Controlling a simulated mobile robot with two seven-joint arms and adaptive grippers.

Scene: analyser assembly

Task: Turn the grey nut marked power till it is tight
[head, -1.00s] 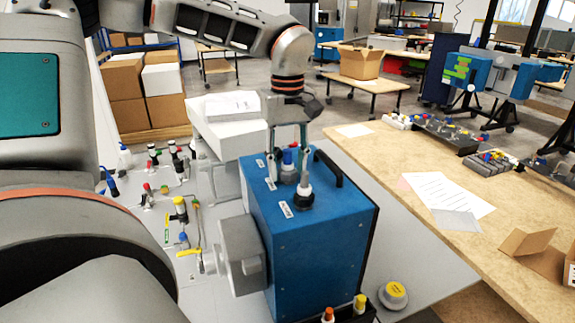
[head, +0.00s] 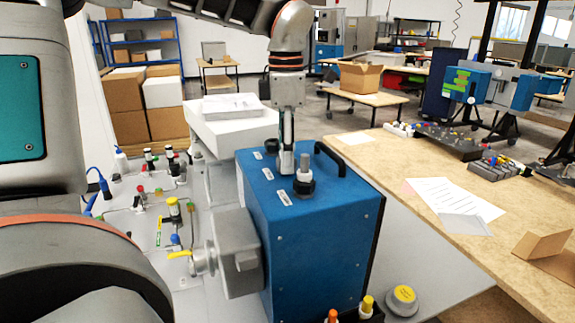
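The blue analyser box (head: 320,245) stands on the grey bench with a black handle (head: 329,158) on top. Its top carries fittings beside small white labels, too small to read, so I cannot tell which is power. One fitting with a pale grey plug and dark base (head: 304,181) stands clear to the right of my gripper. My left gripper (head: 287,168) points straight down over the neighbouring fitting, which it largely hides. I see its fingers edge-on, one behind the other, so their gap and any contact with a nut do not show. My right gripper is out of view.
A grey unit (head: 236,252) is on the box's left side. Small coloured fittings (head: 173,209) spread over the bench at left. A yellow-topped round cap (head: 402,299) lies at front right. A wooden table (head: 395,160) with papers is to the right.

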